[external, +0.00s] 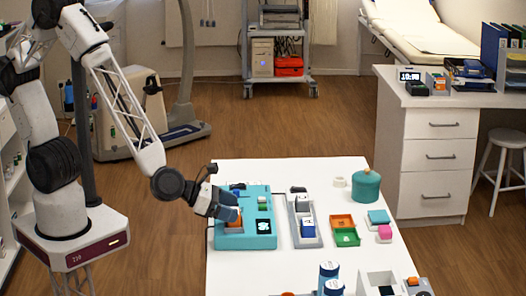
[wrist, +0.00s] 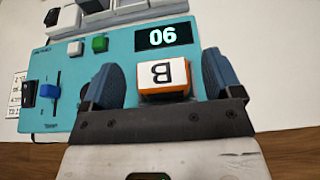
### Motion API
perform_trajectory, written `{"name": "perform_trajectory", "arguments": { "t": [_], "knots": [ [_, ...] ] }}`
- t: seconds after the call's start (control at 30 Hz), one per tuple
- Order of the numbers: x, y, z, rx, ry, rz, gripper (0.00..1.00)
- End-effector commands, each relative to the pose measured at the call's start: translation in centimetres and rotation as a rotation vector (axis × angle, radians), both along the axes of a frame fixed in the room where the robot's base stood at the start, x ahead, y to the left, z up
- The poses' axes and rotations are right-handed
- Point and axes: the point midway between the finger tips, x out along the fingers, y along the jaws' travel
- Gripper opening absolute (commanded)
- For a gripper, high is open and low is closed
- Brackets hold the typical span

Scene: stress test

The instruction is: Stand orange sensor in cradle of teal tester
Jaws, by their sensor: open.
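The teal tester (external: 262,241) lies at the left of the white table. In the wrist view the tester (wrist: 118,45) shows a display reading 06, a green button, a white button and a blue slider. An orange sensor (wrist: 150,95) with a white label marked B stands at the tester; the orange sensor also shows in the external view (external: 235,224). My gripper (wrist: 158,64) is open, with one blue finger on each side of the sensor and gaps between. In the external view my gripper (external: 229,207) is low over the tester's left part. The sensor's base and the cradle are hidden.
Right of the tester is a grey device (external: 303,228) with a blue block. Farther right are an orange tray (external: 343,219), a green tray (external: 346,239), and teal and pink blocks. A teal jar (external: 366,188) stands behind. Blue-topped jars (external: 330,272) stand in front.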

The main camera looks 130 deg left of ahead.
Motion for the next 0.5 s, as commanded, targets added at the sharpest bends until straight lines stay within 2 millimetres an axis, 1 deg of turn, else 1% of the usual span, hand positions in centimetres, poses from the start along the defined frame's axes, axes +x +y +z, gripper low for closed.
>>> {"name": "perform_trajectory", "arguments": {
  "t": [0.5],
  "knots": [
    [-5.1, -5.2, 3.0, 0.001, -0.001, -0.003, 0.85]
  ]
}}
